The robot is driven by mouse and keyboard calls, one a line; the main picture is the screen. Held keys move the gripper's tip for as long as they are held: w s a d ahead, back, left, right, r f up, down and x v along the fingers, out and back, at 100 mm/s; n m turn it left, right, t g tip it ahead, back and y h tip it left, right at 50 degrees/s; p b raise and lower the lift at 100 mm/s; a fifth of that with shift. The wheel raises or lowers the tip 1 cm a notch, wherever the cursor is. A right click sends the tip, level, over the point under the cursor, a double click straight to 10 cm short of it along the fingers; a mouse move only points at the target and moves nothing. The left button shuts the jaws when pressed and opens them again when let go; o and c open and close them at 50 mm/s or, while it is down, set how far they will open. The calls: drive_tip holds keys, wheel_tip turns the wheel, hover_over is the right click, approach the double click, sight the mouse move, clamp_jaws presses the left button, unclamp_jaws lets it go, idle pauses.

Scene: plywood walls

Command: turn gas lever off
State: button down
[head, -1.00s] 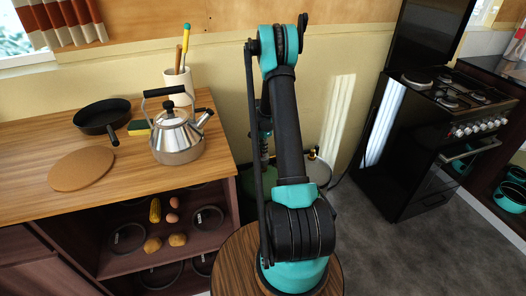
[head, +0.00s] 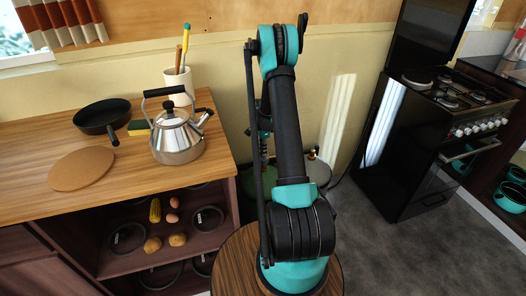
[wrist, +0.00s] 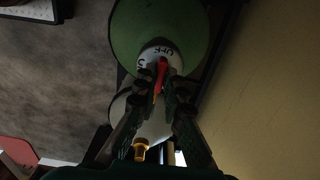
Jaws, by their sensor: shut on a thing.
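The red gas lever (wrist: 161,73) shows between my fingertips in the wrist view, in front of a white collar with dark lettering (wrist: 153,52) on the green gas cylinder (wrist: 160,22). My gripper (wrist: 160,88) is shut on the red lever, one finger on each side of it. The fingers partly cover the lever, so its exact angle is hard to tell. In the head view the green cylinder (head: 248,205) shows only in part beside the cabinet; my arm hides the lever and my gripper there.
A pale cylinder (head: 319,172) with a brass valve stands right of my arm, close to the wall. The wooden counter (head: 40,140) with a kettle (head: 177,137) is at left. A black stove (head: 415,135) stands at right, with open floor before it.

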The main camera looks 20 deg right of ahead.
drive_tip(key=c, duration=1.6)
unclamp_jaws()
wheel_tip(320, 180, up, 12)
